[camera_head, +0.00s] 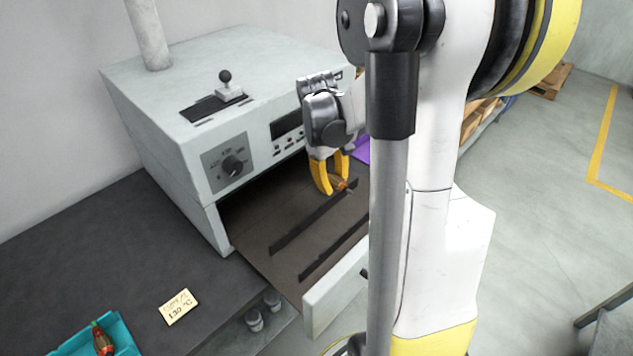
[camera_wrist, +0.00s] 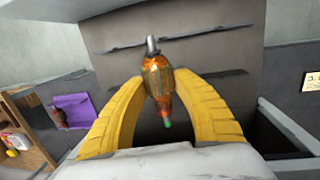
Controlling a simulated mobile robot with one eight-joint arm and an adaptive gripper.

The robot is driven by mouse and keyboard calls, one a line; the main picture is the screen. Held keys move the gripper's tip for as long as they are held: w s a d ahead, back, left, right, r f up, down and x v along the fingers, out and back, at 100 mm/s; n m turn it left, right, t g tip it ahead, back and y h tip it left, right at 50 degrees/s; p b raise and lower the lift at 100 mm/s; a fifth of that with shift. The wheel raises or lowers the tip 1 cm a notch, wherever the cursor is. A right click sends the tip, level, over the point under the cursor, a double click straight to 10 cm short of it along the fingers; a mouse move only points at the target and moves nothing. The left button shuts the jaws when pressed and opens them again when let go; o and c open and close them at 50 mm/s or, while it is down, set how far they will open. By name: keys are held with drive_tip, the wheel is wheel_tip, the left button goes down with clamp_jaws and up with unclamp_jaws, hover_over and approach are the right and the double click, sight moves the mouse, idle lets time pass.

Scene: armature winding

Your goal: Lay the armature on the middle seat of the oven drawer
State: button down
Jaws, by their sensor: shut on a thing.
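The armature (camera_wrist: 158,82) has an orange-brown wound body, a grey metal shaft end and a green tip. My gripper (camera_wrist: 160,78) is shut on it, with one yellow finger on each side. In the head view my gripper (camera_head: 336,186) holds the armature (camera_head: 341,184) over the pulled-out oven drawer (camera_head: 290,210), near the far part of its two dark rails (camera_head: 312,217). The shaft points across the rails in the wrist view. I cannot tell whether the armature touches the rails. The seats are too small or hidden to make out. My arm hides the drawer's right part.
The oven (camera_head: 225,95) stands behind the drawer. A teal tray (camera_head: 125,335) with a red-brown part (camera_head: 103,338) lies at the lower left, near a card (camera_head: 178,307) reading 130 °C. A purple item (camera_wrist: 88,109) and a wooden shelf (camera_wrist: 28,135) are beside the oven.

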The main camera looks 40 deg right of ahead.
drive_tip(key=f+b, duration=0.5)
drive_tip(key=f, duration=0.2)
drive_tip(key=f+b, duration=0.5)
drive_tip(key=f, duration=0.2)
drive_tip(key=shift+s+d+f, duration=0.2)
drive_tip(key=shift+f, duration=0.2)
drive_tip(key=shift+f+b, duration=0.15)
drive_tip(key=shift+b, duration=0.25)
drive_tip(key=c, duration=0.9)
unclamp_jaws()
drive_tip(key=shift+c, duration=0.2)
wheel_tip(320, 180, up, 12)
drive_tip(key=w+a, duration=0.1)
drive_tip(key=shift+a, duration=0.3)
drive_tip(key=shift+f, duration=0.1)
